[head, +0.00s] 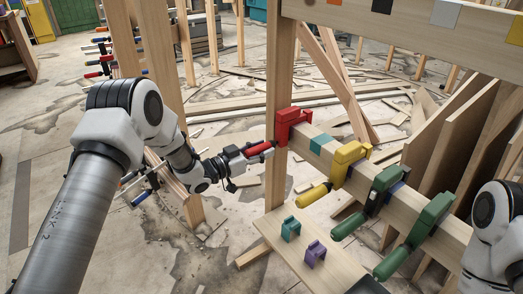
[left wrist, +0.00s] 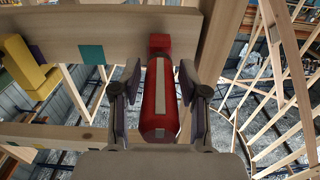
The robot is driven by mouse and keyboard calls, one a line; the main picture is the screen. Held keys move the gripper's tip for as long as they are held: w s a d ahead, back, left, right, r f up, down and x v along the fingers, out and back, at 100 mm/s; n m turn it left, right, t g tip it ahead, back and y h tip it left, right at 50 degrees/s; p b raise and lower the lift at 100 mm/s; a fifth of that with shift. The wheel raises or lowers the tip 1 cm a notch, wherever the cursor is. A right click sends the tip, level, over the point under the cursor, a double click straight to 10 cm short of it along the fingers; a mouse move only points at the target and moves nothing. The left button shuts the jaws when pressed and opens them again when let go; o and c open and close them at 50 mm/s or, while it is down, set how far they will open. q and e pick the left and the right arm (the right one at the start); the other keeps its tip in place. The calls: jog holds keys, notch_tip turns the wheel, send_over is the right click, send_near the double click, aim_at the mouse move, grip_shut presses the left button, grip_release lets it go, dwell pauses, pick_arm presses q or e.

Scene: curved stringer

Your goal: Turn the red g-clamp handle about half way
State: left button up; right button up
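The red g-clamp (head: 290,125) sits on the wooden beam beside the upright post in the head view. Its red handle (head: 258,148) points left toward my left gripper (head: 236,158). In the left wrist view the handle (left wrist: 160,105), with a pale stripe along it, lies lengthwise between the two fingers of my left gripper (left wrist: 160,85). A narrow gap shows on each side, so the gripper looks open around the handle. The clamp's red body (left wrist: 159,43) shows beyond it against the beam.
A yellow clamp (head: 345,163) and two green clamps (head: 382,190) sit further along the beam (head: 318,157). A teal block (head: 290,229) and a purple block (head: 315,253) stand on a wooden board below. Timber posts and loose planks surround the area.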

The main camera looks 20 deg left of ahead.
pick_arm(q)
grip_shut()
jog(key=shift+m, duration=0.3)
jog(key=m, duration=0.3)
jog(key=shift+m, duration=0.3)
jog(key=m+b, duration=0.1)
jog(key=m, duration=0.2)
jog(key=shift+m, duration=0.3)
jog(key=m+b, duration=0.1)
jog(key=m, duration=0.4)
jog(key=shift+m+b, duration=0.95)
jog(key=shift+m, duration=1.55)
jog(key=shift+r, duration=0.1)
